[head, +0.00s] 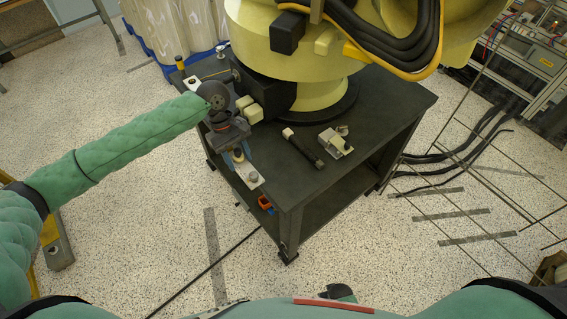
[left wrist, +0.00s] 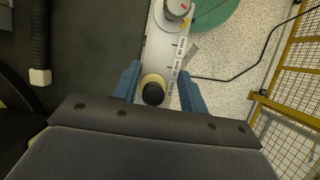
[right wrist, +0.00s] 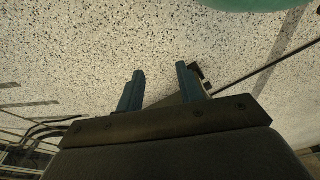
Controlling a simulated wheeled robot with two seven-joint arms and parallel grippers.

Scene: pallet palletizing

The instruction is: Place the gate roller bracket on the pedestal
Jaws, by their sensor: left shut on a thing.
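A long pale plate with two upright rollers, apparently the gate roller bracket (head: 252,178), lies along the left edge of the black pedestal (head: 295,185). My left gripper (head: 236,150) is shut on this bracket. In the left wrist view, the fingers sit at the plate's two edges, beside a cream roller with a black top (left wrist: 153,92). A grey roller (left wrist: 176,8) and printed labels show farther along the plate. I cannot tell whether the plate touches the pedestal top. My right gripper (right wrist: 160,88) is open and empty above the floor, in the right wrist view.
A yellow robot arm base (head: 310,85) stands at the pedestal's back. A black rod with a white end (head: 303,149) and a small metal fixture (head: 336,142) lie on its top. The front right of the top is clear. A yellow fence (left wrist: 290,80) stands beyond.

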